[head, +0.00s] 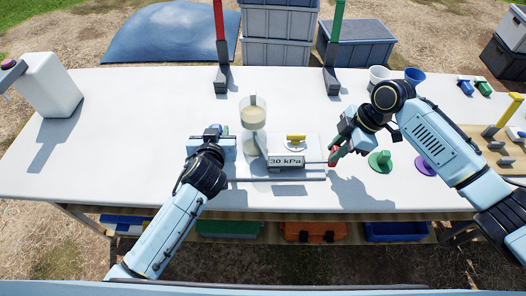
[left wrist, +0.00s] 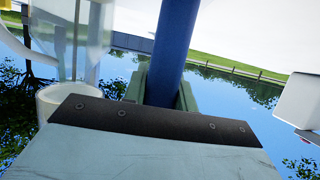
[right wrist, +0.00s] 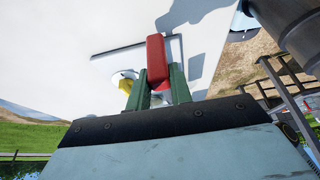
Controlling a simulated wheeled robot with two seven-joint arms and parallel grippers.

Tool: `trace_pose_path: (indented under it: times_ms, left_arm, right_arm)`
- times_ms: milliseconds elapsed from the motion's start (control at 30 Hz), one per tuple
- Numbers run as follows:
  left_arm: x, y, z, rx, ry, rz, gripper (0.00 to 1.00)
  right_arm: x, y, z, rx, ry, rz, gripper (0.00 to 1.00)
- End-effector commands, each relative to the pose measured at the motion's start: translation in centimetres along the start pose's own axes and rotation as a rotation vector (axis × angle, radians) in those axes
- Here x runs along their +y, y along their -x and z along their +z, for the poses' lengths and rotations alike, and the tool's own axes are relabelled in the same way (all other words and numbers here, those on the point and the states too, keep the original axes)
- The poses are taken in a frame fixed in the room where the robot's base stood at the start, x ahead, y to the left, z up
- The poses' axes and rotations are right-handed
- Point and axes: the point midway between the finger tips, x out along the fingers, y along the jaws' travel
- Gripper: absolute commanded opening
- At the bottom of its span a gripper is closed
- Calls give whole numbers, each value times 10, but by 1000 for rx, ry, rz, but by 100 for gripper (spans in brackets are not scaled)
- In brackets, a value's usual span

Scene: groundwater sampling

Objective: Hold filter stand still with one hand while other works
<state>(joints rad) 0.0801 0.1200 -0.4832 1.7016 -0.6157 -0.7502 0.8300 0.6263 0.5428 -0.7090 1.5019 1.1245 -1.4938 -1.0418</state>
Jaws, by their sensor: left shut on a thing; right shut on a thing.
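The filter stand has a clear cylinder of cloudy liquid (head: 253,112) above a pale base (head: 312,146). A gauge on it reads 30 kPa (head: 286,161), with a yellow valve knob (head: 296,137) behind. My left gripper (head: 226,136) is at the stand's left side. In the left wrist view its fingers are shut on an upright blue post (left wrist: 176,45), with the clear vessel (left wrist: 68,35) beside it. My right gripper (head: 338,150) is right of the gauge, shut on a red handle (right wrist: 156,58). The handle also shows in the head view (head: 332,156), at the end of a thin rod.
Green (head: 380,161) and purple (head: 425,167) pieces lie right of the stand. White (head: 378,74) and blue (head: 415,75) cups stand at the back right. A white container (head: 48,84) stands far left. Red (head: 220,40) and green (head: 335,40) posts rise behind. The table's left part is largely clear.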

Motion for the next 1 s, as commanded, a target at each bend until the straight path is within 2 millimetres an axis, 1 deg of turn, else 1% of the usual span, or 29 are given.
trace_pose_path:
  times_ms: [100, 500, 667, 967, 1000]
  left_arm:
    - [1, 0, 0, 1, -2, 1, 0]
    - [2, 0, 0, 1, 0, 3, 0]
    - [2, 0, 0, 1, 0, 4, 0]
    - [2, 0, 0, 1, 1, 4, 0]
    - [2, 0, 0, 1, 1, 4, 0]
  right_arm:
    - [-1, -5, -11, 4, 4, -3, 0]
    - [-2, -17, -40, 6, 4, -5, 0]
    - [-2, -19, -46, 6, 3, -4, 0]
    - [-2, -19, -46, 6, 3, -4, 0]
    - [-2, -19, -46, 6, 3, -4, 24]
